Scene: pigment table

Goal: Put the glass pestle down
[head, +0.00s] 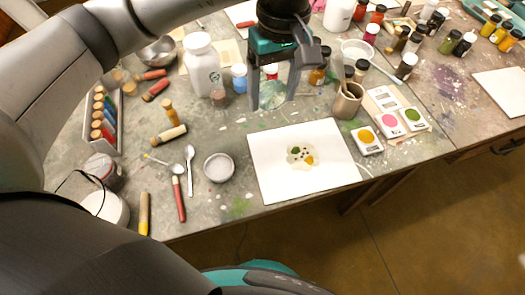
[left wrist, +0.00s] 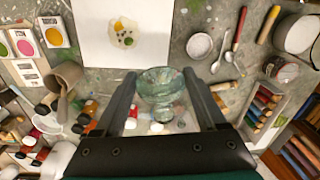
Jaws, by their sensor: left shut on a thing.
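The glass pestle (head: 271,93) is a clear greenish piece with a wide round end and a narrower part, seen between my left gripper's fingers. My left gripper (head: 269,104) is shut on it, pointing down over the table behind the white sheet (head: 268,178). In the left wrist view the pestle (left wrist: 161,88) sits between the two dark fingers (left wrist: 160,76), its wide end toward the fingertips. I cannot tell whether it touches the table. The sheet carries a small patch of green, yellow and dark pigment (head: 308,160). My right gripper is not in view.
A white jar (head: 202,65) and blue-labelled jar (head: 240,79) stand left of the gripper; a clay-coloured mortar-like cup (head: 346,101) stands right. Pigment cards (head: 367,140) lie farther right. A small white bowl (head: 219,167) and spoons lie left of the sheet.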

